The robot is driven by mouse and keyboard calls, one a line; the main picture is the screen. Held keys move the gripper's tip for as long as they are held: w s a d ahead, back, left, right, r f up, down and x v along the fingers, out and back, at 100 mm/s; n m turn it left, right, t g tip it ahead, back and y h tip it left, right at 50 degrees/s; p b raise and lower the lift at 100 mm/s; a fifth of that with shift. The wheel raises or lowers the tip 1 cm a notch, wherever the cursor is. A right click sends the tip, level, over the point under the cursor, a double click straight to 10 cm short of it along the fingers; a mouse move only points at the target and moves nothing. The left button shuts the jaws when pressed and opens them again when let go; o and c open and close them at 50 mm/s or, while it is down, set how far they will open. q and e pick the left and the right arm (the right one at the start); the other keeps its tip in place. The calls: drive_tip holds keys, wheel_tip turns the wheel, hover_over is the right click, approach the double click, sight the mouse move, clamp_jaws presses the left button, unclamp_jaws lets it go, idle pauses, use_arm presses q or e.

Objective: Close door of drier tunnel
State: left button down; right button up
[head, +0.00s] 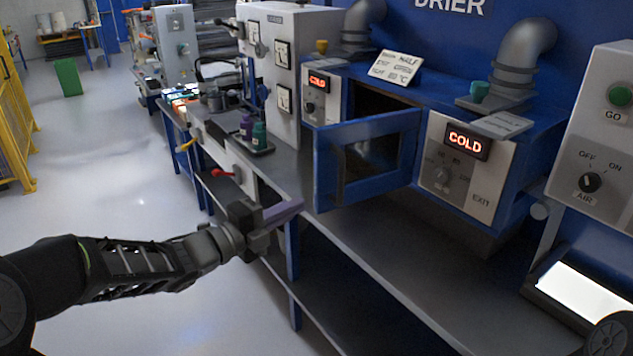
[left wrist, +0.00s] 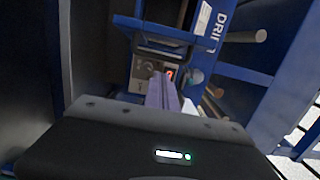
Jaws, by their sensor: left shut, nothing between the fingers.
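The drier tunnel is a blue housing (head: 540,150) on the right side of the bench in the head view. Its blue-framed door (head: 327,170) has a window and stands open, swung out over the bench in front of the dark opening (head: 372,103). The door's right edge is beside the exit panel (head: 462,160), which reads COLD. My left gripper (head: 296,207) is shut and empty, with purple fingers, just left of and below the door's left edge, apart from it. The purple fingers (left wrist: 163,93) also show in the left wrist view. My right gripper is out of view.
A grey bench top (head: 370,235) runs below the door. Green and purple bottles (head: 259,136) stand on it farther back. A second COLD panel (head: 316,95) is left of the opening. A GO and AIR control box (head: 600,150) stands at the far right.

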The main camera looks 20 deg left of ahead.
sight(316, 182)
use_arm(q)
drive_tip(key=w+d+p, duration=0.1)
drive_tip(key=w, duration=0.2)
drive_tip(key=w+p, duration=0.1)
drive_tip(key=w, duration=0.2)
drive_tip(key=w+d+p, duration=0.1)
drive_tip(key=w+p, duration=0.1)
drive_tip(key=w, duration=0.2)
drive_tip(key=shift+w+d+r, duration=0.1)
drive_tip(key=shift+d, duration=0.25)
drive_tip(key=shift+w+a, duration=0.2)
